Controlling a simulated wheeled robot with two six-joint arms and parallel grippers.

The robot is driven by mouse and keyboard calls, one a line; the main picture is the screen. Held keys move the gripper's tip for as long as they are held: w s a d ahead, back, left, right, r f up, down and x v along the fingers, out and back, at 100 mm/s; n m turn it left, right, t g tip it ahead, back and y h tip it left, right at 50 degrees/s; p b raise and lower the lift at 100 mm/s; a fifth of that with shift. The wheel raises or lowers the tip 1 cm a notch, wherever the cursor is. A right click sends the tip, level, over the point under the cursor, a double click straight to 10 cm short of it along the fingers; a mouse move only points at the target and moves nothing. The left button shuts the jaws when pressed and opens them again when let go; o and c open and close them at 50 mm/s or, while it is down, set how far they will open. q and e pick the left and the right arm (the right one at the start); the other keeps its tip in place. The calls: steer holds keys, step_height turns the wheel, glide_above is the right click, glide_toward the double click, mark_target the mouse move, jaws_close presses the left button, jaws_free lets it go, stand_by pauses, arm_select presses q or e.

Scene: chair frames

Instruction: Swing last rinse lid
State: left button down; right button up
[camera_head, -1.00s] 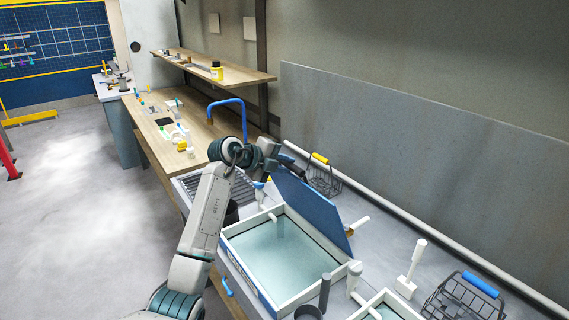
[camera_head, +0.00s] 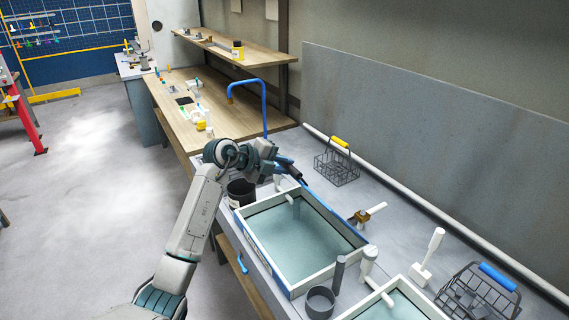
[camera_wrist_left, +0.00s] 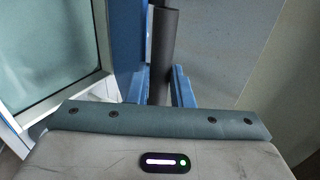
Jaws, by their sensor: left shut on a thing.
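The tank (camera_head: 318,275) is an open, white-rimmed basin of pale water in the head view; it also shows at the left of the wrist view (camera_wrist_left: 92,45). Its blue lid (camera_head: 330,210) now shows only as a thin, nearly edge-on strip along the tank's far right side. In the left wrist view a blue panel (camera_wrist_left: 127,45), apparently the lid, stands beside a dark bar (camera_wrist_left: 163,40). My left gripper (camera_head: 292,173) is at the tank's far corner, its blue fingers (camera_wrist_left: 170,88) shut on the dark bar, apparently the lid's handle. My right gripper is out of view.
A blue tap (camera_head: 247,84) stands behind my left wrist. A wire basket with a yellow handle (camera_head: 337,165) is close to the gripper's right. A blue-handled basket (camera_head: 480,292), a white upright handle (camera_head: 432,250) and a grey cup (camera_head: 320,302) are nearer.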

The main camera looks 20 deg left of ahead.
arm_select(q)
steer(key=shift+f, duration=0.15)
steer(key=s+a+f+b, duration=0.2)
steer(key=s+a+f, duration=0.1)
steer(key=s+f, duration=0.1)
steer(key=shift+s+a+f, duration=0.15)
steer(key=shift+a+f, duration=0.15)
steer(key=shift+f, duration=0.4)
steer(key=s+a+f+b, duration=0.2)
steer(key=s+f+b, duration=0.1)
steer(key=f, duration=0.3)
steer(key=shift+a+f, duration=0.35)
steer(key=shift+f, duration=0.05)
steer(key=shift+s, duration=0.1)
step_height(320, 180, down, 8)
steer(key=s+a+b, duration=0.1)
steer(key=s+b, duration=0.1)
steer(key=b, duration=0.1)
steer(key=shift+a+r+b, duration=0.15)
steer(key=shift+a+b, duration=0.1)
steer(key=shift+b, duration=0.15)
